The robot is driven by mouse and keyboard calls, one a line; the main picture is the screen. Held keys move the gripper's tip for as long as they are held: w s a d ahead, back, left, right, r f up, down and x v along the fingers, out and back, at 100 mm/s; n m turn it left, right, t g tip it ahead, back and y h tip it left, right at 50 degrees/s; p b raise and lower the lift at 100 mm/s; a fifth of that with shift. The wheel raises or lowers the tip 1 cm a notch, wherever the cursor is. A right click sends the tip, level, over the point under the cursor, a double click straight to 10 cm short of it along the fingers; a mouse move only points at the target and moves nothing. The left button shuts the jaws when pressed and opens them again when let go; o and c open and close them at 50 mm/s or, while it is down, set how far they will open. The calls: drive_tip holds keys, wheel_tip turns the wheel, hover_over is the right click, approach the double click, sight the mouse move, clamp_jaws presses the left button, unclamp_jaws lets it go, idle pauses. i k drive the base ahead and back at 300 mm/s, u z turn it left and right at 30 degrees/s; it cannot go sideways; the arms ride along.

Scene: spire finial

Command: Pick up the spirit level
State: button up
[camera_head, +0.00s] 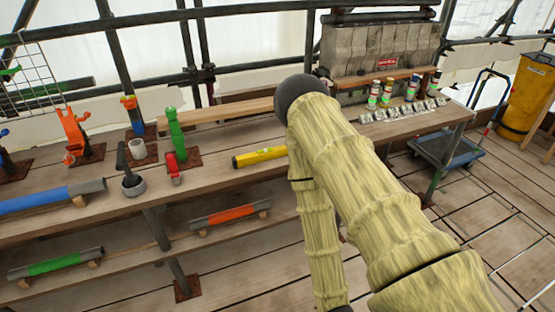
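The spirit level (259,157) is a short yellow bar with a greenish vial near its middle. It lies flat on the wooden bench (225,180), just left of my bent arm. Its right end is close to my arm in the picture, and I cannot tell whether the arm covers any of it. My arm, in a pale yellow sleeve, rises from the lower right to a dark elbow and then runs down to the bottom edge. My gripper is not visible, so its opening and contents do not show.
Several cans (374,94) stand to the right. A lower shelf holds an orange-banded tube (231,214). A blue trolley (446,147) stands at right.

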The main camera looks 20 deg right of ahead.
sight(271, 154)
drive_tip(key=z, duration=0.95)
drive_tip(key=i, duration=0.7)
drive_tip(key=u, duration=0.45)
